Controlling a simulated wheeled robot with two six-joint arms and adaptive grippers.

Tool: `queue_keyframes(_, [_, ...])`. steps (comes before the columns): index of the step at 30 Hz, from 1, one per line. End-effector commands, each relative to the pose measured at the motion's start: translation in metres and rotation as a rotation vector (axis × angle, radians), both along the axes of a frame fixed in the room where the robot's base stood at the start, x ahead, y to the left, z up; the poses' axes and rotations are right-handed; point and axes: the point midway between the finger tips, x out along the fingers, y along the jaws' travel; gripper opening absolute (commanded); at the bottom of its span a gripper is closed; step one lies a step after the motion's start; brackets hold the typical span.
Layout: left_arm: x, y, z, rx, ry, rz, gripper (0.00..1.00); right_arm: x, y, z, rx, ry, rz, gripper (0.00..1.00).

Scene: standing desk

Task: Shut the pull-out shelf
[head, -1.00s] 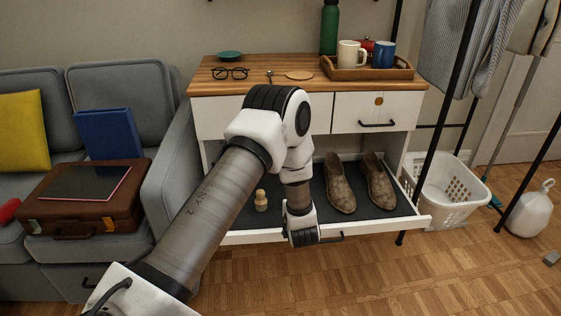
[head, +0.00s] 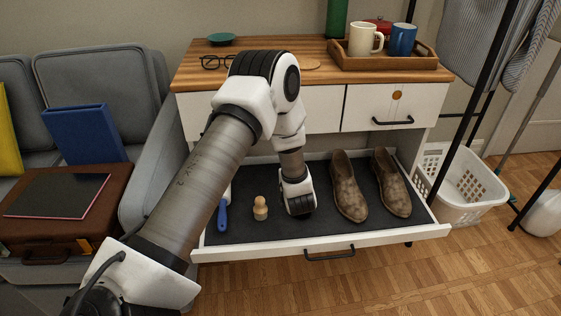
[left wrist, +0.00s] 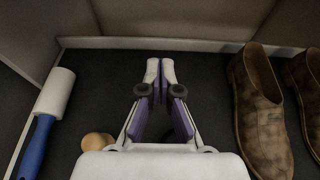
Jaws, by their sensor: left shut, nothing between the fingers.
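The pull-out shelf (head: 400,237) is extended from under the white cabinet, with a dark lining and a dark handle (head: 330,254) on its front edge. On it are brown shoes (head: 347,188), a small wooden peg-like object (head: 260,208) and a blue-handled roller (head: 223,216). My left gripper (head: 298,195) is over the shelf, between the wooden object and the shoes. Its fingers are hidden in the head view. In the left wrist view its fingertips (left wrist: 160,70) are together and empty, pointing toward the shelf's back. My right gripper is not in view.
The cabinet's wooden top (head: 290,88) carries a tray (head: 385,61) with mugs, glasses and a green dish. A closed drawer (head: 395,108) is above the shelf. A grey sofa with a brown case (head: 65,222) stands left, a white basket (head: 465,190) right. Floor in front is clear.

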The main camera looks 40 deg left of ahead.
Motion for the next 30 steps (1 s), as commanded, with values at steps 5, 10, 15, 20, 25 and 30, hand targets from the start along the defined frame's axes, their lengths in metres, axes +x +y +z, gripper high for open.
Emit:
queue_keyframes(5, [0.001, 0.000, -0.032, 0.001, -0.002, -0.001, 0.00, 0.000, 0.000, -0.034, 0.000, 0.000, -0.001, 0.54])
queue_keyframes(10, [0.001, -0.001, -0.065, 0.001, -0.002, -0.001, 0.00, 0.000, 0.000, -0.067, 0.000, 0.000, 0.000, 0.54])
queue_keyframes(15, [0.001, -0.001, -0.086, 0.001, -0.003, -0.001, 0.00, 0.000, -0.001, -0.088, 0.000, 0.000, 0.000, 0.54])
queue_keyframes(20, [0.006, 0.006, -0.087, 0.000, -0.005, 0.001, 0.00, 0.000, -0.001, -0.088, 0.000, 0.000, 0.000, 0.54])
queue_keyframes(25, [0.024, 0.028, -0.098, 0.001, -0.007, 0.002, 0.00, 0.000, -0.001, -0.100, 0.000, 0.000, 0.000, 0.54])
queue_keyframes(30, [0.047, 0.055, -0.111, 0.001, -0.005, 0.002, 0.00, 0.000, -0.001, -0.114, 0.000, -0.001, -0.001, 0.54])
